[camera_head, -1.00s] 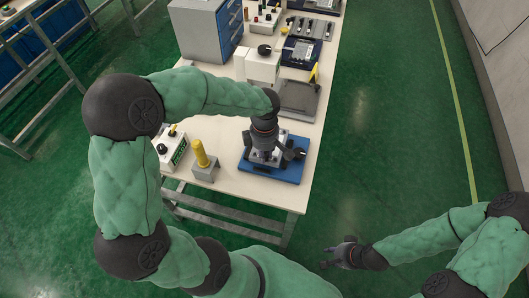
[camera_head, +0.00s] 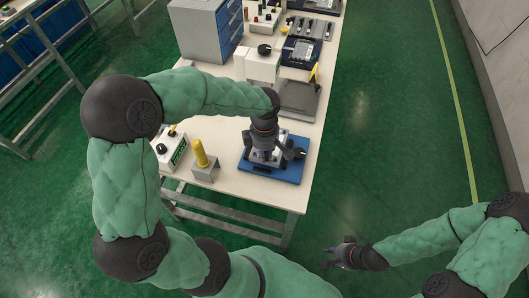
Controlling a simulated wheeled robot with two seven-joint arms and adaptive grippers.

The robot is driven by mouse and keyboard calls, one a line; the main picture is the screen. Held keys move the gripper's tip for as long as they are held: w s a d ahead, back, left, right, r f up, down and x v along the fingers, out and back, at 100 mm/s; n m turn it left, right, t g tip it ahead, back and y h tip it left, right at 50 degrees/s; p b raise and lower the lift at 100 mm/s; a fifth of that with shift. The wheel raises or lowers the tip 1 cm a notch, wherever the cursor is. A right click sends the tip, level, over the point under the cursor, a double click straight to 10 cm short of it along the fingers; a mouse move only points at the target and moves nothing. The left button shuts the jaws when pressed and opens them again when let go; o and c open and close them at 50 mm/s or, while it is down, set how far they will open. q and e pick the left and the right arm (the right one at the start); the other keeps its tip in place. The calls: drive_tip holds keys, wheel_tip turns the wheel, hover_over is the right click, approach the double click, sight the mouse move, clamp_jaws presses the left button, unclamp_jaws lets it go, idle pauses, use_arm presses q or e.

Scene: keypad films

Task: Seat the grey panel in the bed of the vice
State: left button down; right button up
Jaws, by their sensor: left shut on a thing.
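The vice (camera_head: 286,174) has a blue base and sits at the near right end of the cream bench. My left gripper (camera_head: 264,157) points down over the middle of the vice, shut on a light grey piece that looks like the grey panel (camera_head: 256,158). The gripper hides most of the panel and the vice bed, so I cannot tell whether the panel rests in the bed. My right gripper (camera_head: 338,256) is over the green floor off the bench, away from the vice, with its fingers apart and empty.
A yellow handle on a grey block (camera_head: 204,172) and a white control box (camera_head: 172,152) stand left of the vice. A dark grey plate (camera_head: 298,100) and a white machine (camera_head: 262,68) lie behind it. The floor right of the bench (camera_head: 390,120) is clear.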

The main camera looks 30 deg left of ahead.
use_arm(q)
drive_tip(key=shift+f+b, duration=1.1)
drive_tip(key=shift+f, duration=0.2)
idle(0.5)
drive_tip(key=c, duration=1.1)
unclamp_jaws()
drive_tip(key=shift+o, duration=0.2)
wheel_tip(320, 180, up, 12)
drive_tip(key=shift+r, duration=0.1)
